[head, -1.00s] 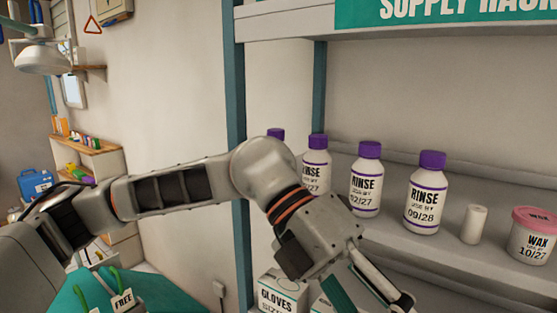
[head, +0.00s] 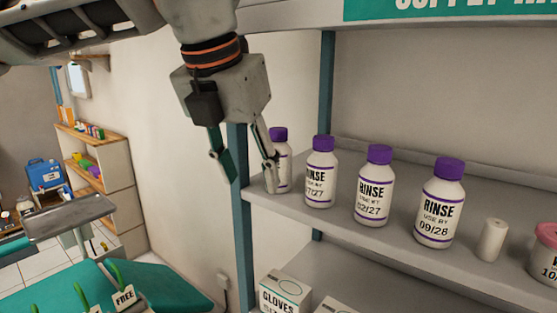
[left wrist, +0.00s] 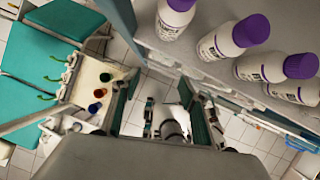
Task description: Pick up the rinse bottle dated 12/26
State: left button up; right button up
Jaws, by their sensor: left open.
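Several white rinse bottles with purple caps stand upright in a row on the shelf in the head view. The leftmost bottle (head: 283,168) is partly hidden behind a finger of my left gripper (head: 243,168), and its date cannot be read. The second bottle (head: 320,172) has a date ending in 7/27, the third bottle (head: 373,187) reads 02/27, and the fourth bottle (head: 438,205) reads 09/28. My left gripper is open and empty, pointing down at the left end of the row. The left wrist view shows bottles along its upper right, outside the open fingers (left wrist: 158,103).
A blue-green shelf post (head: 240,200) stands close behind my left gripper. A white cylinder (head: 492,240) and a pink-lidded wax tub (head: 546,255) are at the right. A gloves box (head: 285,292) is on the lower shelf. A tray (head: 85,215) is at the left.

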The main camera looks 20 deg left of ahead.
aim_at(274, 144)
pick_arm(q)
jog(key=w+p, duration=0.1)
jog(key=w, duration=0.2)
jog(key=w+d+p, duration=0.1)
jog(key=w, duration=0.2)
jog(key=w+p, duration=0.1)
jog(key=w, duration=0.3)
jog(key=shift+d+f, duration=0.15)
jog(key=shift+f, duration=0.45)
jog(key=c, duration=0.9)
jog(key=shift+c, duration=0.5)
